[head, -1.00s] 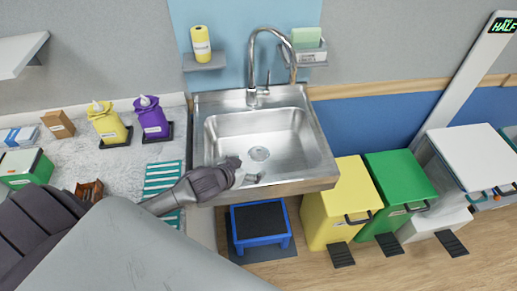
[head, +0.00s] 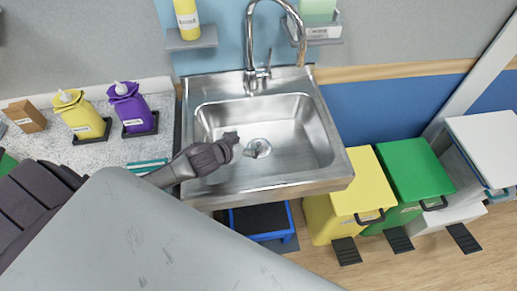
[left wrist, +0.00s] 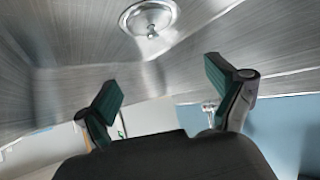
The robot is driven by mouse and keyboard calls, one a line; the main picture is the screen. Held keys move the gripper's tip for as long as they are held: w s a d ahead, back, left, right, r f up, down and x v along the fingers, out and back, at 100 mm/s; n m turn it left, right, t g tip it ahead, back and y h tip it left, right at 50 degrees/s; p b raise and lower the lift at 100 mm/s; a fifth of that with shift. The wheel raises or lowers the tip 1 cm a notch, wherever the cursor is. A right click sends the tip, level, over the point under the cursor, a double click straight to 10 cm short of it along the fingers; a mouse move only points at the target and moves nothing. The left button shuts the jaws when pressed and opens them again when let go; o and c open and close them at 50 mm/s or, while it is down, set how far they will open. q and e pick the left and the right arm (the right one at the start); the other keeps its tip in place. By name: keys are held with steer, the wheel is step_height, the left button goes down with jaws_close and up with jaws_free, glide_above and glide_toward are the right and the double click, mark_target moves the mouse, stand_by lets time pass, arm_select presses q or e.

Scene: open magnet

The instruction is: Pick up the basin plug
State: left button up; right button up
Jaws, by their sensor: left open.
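The basin plug (head: 260,144) appears as a round metal disc at the drain in the floor of the steel sink (head: 310,135). In the left wrist view the plug (left wrist: 151,30) is at the top, with a small knob standing out of a round metal rim. My left gripper (head: 243,147) is inside the basin, just left of the plug, and partly overlaps it in the head view. In the left wrist view the left gripper (left wrist: 163,78) is open, with nothing between its two dark green pads. The plug lies beyond the fingertips. My right gripper is not in view.
The tap (head: 251,45) arches over the back of the basin. A yellow bottle (head: 76,113) and a purple bottle (head: 129,105) stand on the counter at left. Yellow (head: 362,190) and green (head: 414,175) bins stand right of the sink. A blue step stool (head: 265,222) is below.

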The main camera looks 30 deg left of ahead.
mark_target(259, 142)
arm_select(q)
step_height(259, 142, down, 2)
steer(key=shift+w+f+b, duration=0.1)
steer(key=shift+f+b, duration=0.15)
steer(key=shift+b, duration=0.5)
steer(key=shift+w+f, duration=0.1)
steer(key=shift+f, duration=0.05)
steer(key=shift+w+f, duration=0.15)
steer(key=shift+w, duration=0.05)
steer(key=x, duration=0.6)
steer(key=shift+w+d+f+p, duration=0.25)
steer(key=shift+f+p, duration=0.05)
steer(key=shift+p, duration=0.1)
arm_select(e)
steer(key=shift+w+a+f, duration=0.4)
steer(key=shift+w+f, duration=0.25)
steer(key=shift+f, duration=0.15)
arm_select(q)
steer(key=c, duration=1.1)
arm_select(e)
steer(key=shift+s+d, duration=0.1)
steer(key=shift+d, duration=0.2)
arm_select(q)
steer(key=shift+r, duration=0.15)
